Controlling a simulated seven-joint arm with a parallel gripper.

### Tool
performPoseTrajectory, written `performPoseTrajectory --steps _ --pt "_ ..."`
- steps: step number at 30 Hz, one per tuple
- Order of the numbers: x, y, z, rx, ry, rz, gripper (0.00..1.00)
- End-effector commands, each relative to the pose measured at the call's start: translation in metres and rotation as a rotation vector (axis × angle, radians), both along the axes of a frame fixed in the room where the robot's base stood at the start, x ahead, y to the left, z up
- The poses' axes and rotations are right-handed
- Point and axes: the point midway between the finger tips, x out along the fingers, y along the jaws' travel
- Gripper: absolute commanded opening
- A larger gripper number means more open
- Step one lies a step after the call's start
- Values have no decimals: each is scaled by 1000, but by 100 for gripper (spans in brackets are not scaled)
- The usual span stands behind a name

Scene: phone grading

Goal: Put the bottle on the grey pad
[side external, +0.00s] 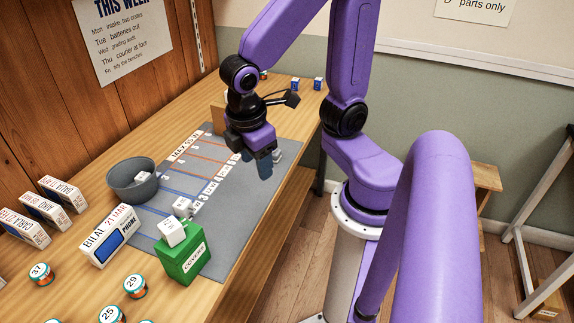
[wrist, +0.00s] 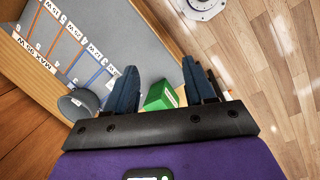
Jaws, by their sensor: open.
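The grey pad (side external: 228,212) lies flat on the wooden table, with printed lines and labels along its left part. It also shows in the wrist view (wrist: 135,35). My gripper (side external: 264,170) hangs above the right-hand edge of the pad in the side view. Its fingers are apart with nothing between them; in the wrist view the gripper (wrist: 160,78) shows a gap between its dark blue fingers. I cannot make out a thing that is clearly a bottle. A small white item (side external: 277,154) is partly hidden behind the fingers, and I cannot tell what it is.
A dark grey bowl (side external: 132,181) stands at the pad's left edge. A green box (side external: 183,262) with a white cube (side external: 172,232) on top stands at its near end. White phone boxes (side external: 108,236) and numbered small jars (side external: 135,286) stand left and near. The pad's middle is mostly clear.

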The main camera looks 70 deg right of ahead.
Motion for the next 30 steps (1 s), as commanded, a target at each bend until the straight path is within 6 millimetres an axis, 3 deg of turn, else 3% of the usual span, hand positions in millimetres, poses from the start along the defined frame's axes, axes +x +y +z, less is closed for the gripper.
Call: performPoseTrajectory --steps 3,9,30 --pt "-34 8 7 107 -4 27 54" --pt "-67 14 13 207 10 47 54" --pt "-72 15 14 224 14 50 54"
